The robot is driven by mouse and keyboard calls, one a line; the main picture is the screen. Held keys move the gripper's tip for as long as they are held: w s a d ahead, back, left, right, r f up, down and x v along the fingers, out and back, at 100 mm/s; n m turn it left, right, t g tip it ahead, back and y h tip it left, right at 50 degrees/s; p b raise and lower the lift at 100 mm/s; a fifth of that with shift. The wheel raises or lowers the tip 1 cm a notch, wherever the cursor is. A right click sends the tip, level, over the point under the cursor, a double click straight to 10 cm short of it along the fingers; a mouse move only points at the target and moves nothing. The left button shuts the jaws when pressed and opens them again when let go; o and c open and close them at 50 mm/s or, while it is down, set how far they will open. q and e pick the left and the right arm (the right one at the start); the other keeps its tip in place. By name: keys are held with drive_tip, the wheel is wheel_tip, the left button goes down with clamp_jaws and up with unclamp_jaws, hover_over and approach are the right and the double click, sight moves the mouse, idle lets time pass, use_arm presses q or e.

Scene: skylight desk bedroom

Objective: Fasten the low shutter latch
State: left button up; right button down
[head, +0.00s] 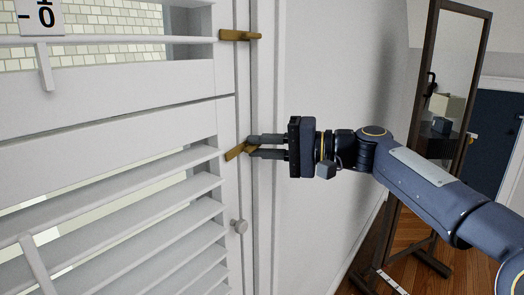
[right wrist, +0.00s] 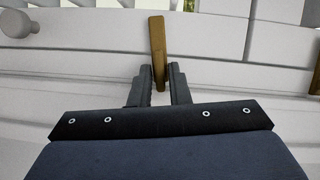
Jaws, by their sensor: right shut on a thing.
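The low shutter latch (head: 235,153) is a brass-coloured bar at the shutter's right edge. It is tilted, with its left end lower than its right end. My right gripper (head: 253,146) reaches in from the right and is shut on the latch's right end. In the right wrist view the latch (right wrist: 157,38) stands up between the two fingertips (right wrist: 162,72) of that gripper. The gripped end is partly hidden by the fingers in the head view. My left gripper is not in view.
A second brass latch (head: 240,35) lies nearly level higher on the frame. White louvred slats (head: 150,210) fill the left. A dark-framed standing mirror (head: 450,80) is behind my right arm.

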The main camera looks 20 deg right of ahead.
drive_tip(key=shift+f+m+y+b, duration=0.1)
drive_tip(key=shift+m+y+b, duration=0.2)
drive_tip(key=shift+m, duration=0.4)
drive_tip(key=c, duration=1.5)
unclamp_jaws()
drive_tip(key=shift+b+v, duration=0.45)
drive_tip(key=shift+v, duration=3.5)
drive_tip(key=shift+f, duration=0.1)
